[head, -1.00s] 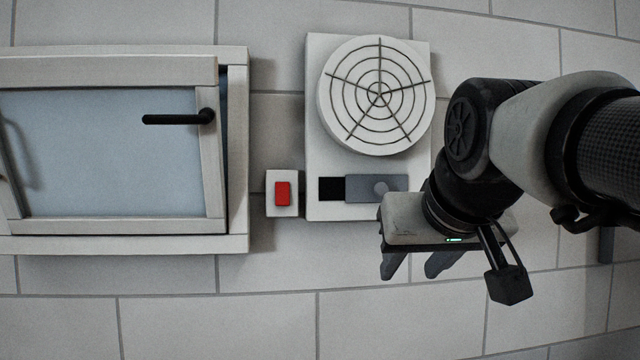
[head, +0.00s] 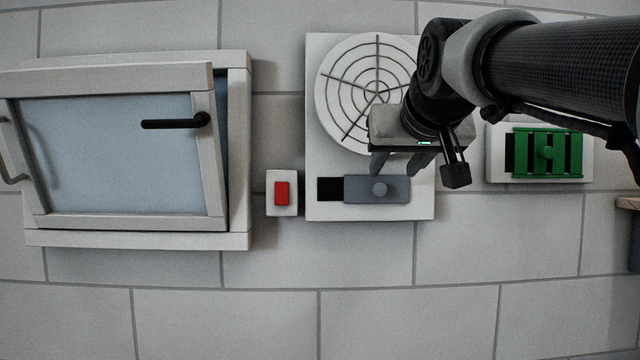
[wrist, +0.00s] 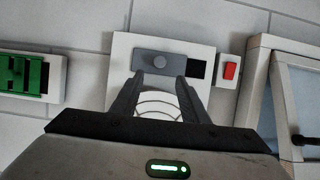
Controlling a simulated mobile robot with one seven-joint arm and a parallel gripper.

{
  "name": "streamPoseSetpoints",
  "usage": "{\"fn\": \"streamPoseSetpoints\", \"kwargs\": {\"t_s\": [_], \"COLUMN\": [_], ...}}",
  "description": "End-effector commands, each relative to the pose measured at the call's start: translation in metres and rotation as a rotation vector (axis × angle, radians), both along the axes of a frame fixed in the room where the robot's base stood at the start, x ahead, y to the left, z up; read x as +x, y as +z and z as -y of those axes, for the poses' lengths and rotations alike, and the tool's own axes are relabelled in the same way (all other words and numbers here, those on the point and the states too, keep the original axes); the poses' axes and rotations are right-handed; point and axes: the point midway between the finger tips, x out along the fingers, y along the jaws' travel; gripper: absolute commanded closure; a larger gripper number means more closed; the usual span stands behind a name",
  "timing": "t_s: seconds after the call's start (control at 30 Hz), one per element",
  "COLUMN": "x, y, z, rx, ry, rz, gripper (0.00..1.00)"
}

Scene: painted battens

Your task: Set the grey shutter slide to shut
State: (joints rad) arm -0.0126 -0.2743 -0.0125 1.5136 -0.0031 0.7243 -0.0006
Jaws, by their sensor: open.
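The grey shutter slide (head: 368,190) with its round knob sits in the lower part of a white fan panel (head: 325,130). The slide stands to the right in the head view, leaving a black opening (head: 330,189) uncovered at its left. In the wrist view the slide (wrist: 140,61) is on the left and the black opening (wrist: 196,69) on the right. My gripper (head: 401,173) is open and empty, just above and right of the knob in the head view. In the wrist view its fingertips (wrist: 160,78) straddle the space just below the knob; contact cannot be told.
A round fan grille (head: 350,75) is above the slide, partly behind my arm. A red switch (head: 282,193) is just left of the panel. A tilted window (head: 110,160) is further left. A green slatted vent (head: 547,153) is at right. The wall below is clear.

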Motion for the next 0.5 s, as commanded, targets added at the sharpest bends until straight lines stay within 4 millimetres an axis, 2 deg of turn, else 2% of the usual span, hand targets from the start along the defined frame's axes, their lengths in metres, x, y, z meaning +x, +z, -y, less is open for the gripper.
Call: {"fn": "streamPoseSetpoints", "kwargs": {"t_s": [0.03, 0.3, 0.5], "x": [0.011, 0.064, 0.091], "y": [-0.004, -0.026, -0.037], "z": [0.000, 0.000, 0.000], "rx": [0.000, 0.000, 0.000], "ry": [0.000, 0.000, 0.000], "rz": [-0.004, -0.004, -0.002], "gripper": [0.59, 0.59, 0.59]}}
